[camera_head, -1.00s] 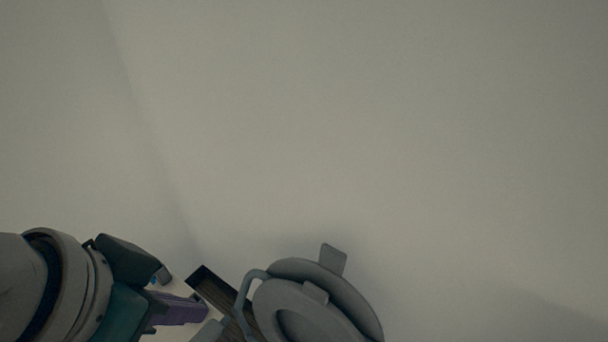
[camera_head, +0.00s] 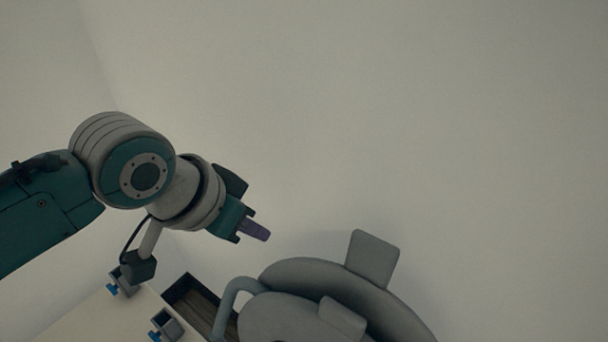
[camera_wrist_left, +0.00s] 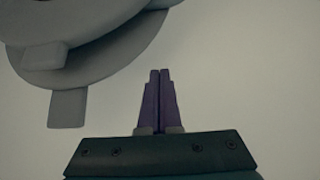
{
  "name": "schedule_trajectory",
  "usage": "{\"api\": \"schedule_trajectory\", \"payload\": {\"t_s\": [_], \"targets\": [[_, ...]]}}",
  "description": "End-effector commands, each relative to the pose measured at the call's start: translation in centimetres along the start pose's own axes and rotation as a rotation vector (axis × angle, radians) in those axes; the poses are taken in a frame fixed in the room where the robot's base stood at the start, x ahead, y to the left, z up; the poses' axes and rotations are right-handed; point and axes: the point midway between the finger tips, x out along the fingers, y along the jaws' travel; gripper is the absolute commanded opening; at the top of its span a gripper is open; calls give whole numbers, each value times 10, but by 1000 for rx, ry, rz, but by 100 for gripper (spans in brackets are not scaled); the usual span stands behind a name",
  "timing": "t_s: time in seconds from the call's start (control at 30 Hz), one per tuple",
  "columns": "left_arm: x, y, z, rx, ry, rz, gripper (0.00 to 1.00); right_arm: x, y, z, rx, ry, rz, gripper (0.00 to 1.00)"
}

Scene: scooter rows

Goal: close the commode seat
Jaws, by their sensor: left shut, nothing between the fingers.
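The grey commode stands at the bottom of the head view, cut off by the frame edge. A rounded rear plate (camera_head: 325,273) with an upright tab (camera_head: 373,258) stands behind the seat-like front plate (camera_head: 280,312), which has a smaller tab (camera_head: 342,317). Both plates look raised; their hinge is hidden. My left gripper (camera_head: 266,236) is shut and empty, above and left of the plates and apart from them. In the left wrist view, its purple fingers (camera_wrist_left: 160,74) are together, and the rear plate (camera_wrist_left: 130,55) and its tab (camera_wrist_left: 68,107) lie up and left. My right gripper is out of view.
A curved grey rail (camera_head: 226,305) stands left of the plates. A dark open box (camera_head: 186,288) and a pale surface (camera_head: 90,322) with small grey and blue fittings (camera_head: 165,325) lie lower left. Bare wall fills the rest, leaving free room above and right.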

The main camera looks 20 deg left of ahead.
Motion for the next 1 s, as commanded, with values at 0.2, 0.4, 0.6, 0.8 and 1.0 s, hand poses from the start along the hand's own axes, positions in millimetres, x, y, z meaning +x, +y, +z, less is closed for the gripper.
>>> {"api": "schedule_trajectory", "payload": {"t_s": [0.2,0.4,0.6,0.8,1.0], "targets": [[45,0,2,0,0,0,0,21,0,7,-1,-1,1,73],[67,0,3,1,-2,-1,0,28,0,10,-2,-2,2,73],[46,0,22,1,-2,-1,0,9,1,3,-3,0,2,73],[41,0,31,1,0,-1,0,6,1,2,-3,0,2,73],[42,0,32,1,0,-2,0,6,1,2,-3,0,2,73]]}}
